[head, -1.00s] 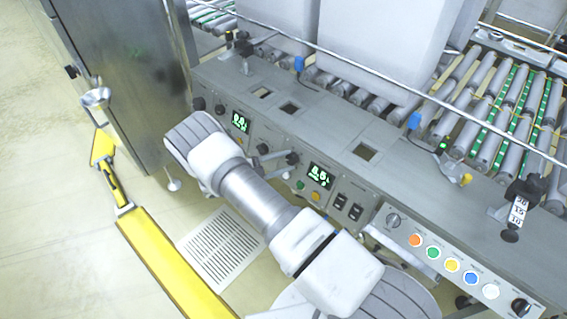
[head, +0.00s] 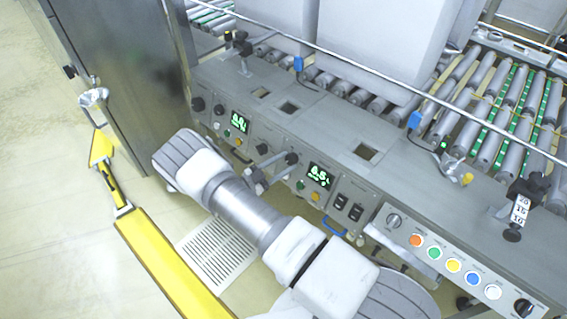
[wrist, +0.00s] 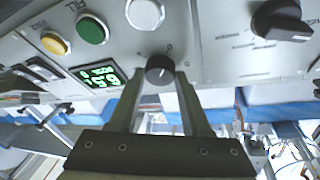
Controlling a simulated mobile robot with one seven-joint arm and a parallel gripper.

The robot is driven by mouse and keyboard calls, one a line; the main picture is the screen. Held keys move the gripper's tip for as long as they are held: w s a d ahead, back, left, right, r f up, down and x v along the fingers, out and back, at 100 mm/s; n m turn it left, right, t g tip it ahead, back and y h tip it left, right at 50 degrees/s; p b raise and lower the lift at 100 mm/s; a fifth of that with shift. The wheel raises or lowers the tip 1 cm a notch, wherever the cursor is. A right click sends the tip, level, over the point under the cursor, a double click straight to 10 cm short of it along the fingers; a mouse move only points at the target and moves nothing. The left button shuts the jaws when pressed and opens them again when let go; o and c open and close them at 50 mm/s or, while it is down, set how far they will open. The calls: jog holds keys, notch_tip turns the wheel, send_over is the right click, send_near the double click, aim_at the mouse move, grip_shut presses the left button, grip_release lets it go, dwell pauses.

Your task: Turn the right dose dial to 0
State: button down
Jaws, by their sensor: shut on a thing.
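The right dose dial (head: 291,158) is a small black knob on the grey sloping panel, just left of the right green-lit display (head: 319,177). In the wrist view the dial (wrist: 160,70) sits between the tips of my gripper (wrist: 160,78), with a pale pointer line on its face. My gripper is shut on it; in the head view the gripper (head: 274,168) reaches it from the lower left. The display beside it also shows in the wrist view (wrist: 101,76), upside down; its digits are too small to read surely.
A second black dial (head: 262,149) and another green display (head: 239,122) are to the left. A larger black knob (wrist: 282,22) is near the fingers in the wrist view. A button box (head: 440,250) stands out at right. A yellow rail (head: 170,262) runs at lower left.

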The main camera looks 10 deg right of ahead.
dwell(0.3)
jog(key=shift+c, duration=1.8)
grip_release()
